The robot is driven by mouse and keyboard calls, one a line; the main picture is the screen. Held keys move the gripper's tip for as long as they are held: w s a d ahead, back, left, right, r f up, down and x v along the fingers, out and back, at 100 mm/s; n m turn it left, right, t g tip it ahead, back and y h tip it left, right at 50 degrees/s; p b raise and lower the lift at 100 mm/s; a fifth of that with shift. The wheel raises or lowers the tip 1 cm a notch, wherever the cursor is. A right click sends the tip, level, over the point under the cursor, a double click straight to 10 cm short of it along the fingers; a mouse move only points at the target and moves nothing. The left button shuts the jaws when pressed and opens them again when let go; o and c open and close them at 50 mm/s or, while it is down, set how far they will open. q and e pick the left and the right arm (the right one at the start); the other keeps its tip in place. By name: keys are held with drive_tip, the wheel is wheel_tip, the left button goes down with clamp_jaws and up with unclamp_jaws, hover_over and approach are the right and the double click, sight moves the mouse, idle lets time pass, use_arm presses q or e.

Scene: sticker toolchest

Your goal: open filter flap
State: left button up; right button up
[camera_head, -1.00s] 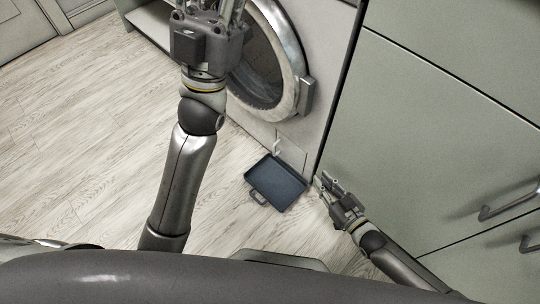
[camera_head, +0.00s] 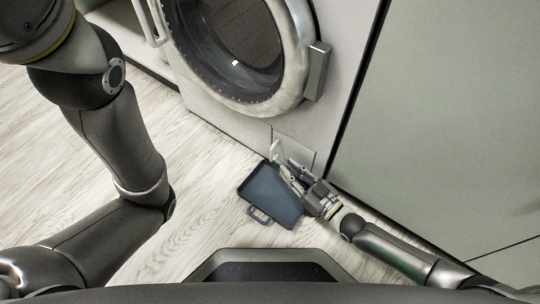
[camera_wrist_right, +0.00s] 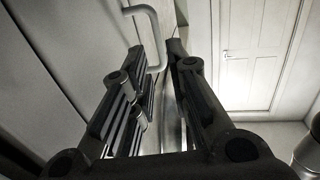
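The filter flap (camera_head: 300,151) is a pale square panel low on the front of the white washing machine (camera_head: 345,75). It looks closed, flush with the front. A white hooked handle (camera_head: 275,152) is at its left side; it also shows in the right wrist view (camera_wrist_right: 154,22), just past the fingertips. My right gripper (camera_head: 283,172) is low in front of the flap, close to the handle. Its fingers (camera_wrist_right: 157,52) are apart, with no grasp on the handle visible. The lower end of the handle is partly hidden by a finger. My left gripper is out of frame.
A dark blue tray (camera_head: 258,189) with a handle lies on the wooden floor (camera_head: 190,185), under my right gripper. The round washer door (camera_head: 245,65) is above the flap. Grey-green cabinets (camera_head: 440,110) stand to the right. The floor at left is clear.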

sight(271, 162)
drive_tip(key=b+x, duration=0.4)
drive_tip(key=x, duration=0.4)
drive_tip(key=shift+w+a, duration=0.1)
clamp_jaws()
